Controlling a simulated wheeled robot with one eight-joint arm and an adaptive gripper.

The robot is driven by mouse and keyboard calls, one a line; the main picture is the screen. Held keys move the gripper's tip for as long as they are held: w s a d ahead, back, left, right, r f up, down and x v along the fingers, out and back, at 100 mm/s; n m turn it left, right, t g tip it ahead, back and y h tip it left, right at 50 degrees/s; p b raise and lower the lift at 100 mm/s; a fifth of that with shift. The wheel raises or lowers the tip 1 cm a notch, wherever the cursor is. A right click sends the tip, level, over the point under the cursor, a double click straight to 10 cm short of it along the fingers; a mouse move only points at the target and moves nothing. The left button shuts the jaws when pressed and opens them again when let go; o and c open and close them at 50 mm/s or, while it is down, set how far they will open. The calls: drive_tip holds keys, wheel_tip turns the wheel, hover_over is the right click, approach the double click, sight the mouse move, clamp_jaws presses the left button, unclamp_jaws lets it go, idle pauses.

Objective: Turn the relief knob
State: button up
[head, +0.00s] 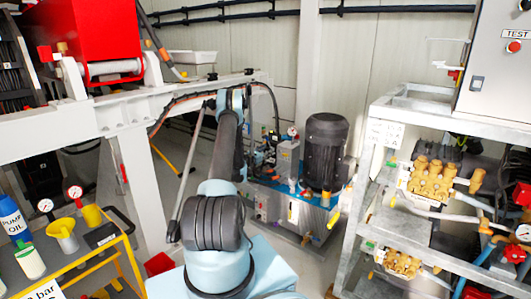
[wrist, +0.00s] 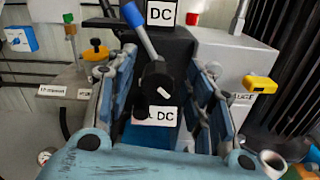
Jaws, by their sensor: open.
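My gripper (wrist: 160,78) is open in the wrist view, its two blue fingers spread left and right. Between them is a black round part (wrist: 156,82) with a small white mark, and a lever with a blue handle (wrist: 140,30) slants up from it. A smaller black round end sits just below. I see no gap or contact clearly between the fingers and these parts. No readable label names the relief knob, so I cannot tell which part it is. In the head view, my arm reaches toward the blue hydraulic unit (head: 285,212); my gripper is not clear there.
A yellow-handled part (wrist: 260,86) is at right and an orange knob (wrist: 96,51) at left. The head view shows a black motor (head: 326,150), a pump frame (head: 375,160) and a yellow cart (head: 75,262).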

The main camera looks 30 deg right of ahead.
drive_tip(key=shift+w+d, duration=0.2)
drive_tip(key=shift+d, duration=0.2)
drive_tip(key=shift+a, duration=0.1)
drive_tip(key=c, duration=1.1)
drive_tip(key=shift+w+a+m, duration=0.1)
drive_tip(key=shift+m, duration=0.6)
drive_tip(key=o, duration=1.1)
drive_tip(key=v, duration=1.2)
